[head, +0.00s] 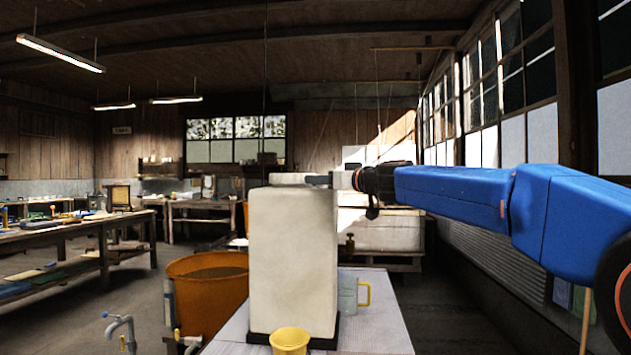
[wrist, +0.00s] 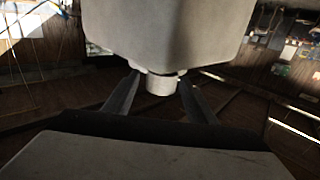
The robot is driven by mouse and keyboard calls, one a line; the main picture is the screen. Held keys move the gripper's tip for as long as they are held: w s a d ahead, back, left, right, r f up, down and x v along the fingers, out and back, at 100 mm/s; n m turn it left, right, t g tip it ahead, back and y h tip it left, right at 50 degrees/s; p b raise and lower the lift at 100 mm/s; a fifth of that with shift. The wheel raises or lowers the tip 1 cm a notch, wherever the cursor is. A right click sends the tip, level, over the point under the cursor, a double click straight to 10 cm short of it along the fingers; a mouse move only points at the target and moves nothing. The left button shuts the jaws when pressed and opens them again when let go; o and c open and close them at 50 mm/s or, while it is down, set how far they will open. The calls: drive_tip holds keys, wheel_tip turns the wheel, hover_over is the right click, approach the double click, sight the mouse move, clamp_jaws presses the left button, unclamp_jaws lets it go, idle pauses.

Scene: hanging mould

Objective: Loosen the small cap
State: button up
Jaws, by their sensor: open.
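The mould (head: 293,262) is a tall off-white block with rounded edges, upright in the middle of the head view. In the wrist view the mould (wrist: 170,30) fills the top. The small cap (wrist: 160,85) is a short pale cylinder on the mould's near side there. My gripper (head: 319,180) comes in from the right at the top of the mould. Its two grey fingers stand open, one on each side of the cap, with the cap between their tips. I cannot tell whether either finger touches it. In the head view I cannot make out the cap.
A yellow cup (head: 290,340) stands in front of the mould, and a clear jug (head: 349,294) with a yellow handle behind it. An orange tub (head: 205,292) is at left. Thin lines hang from the ceiling near the mould. Windows line the right wall.

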drive_tip(key=shift+x, duration=1.85)
drive_tip(key=c, duration=1)
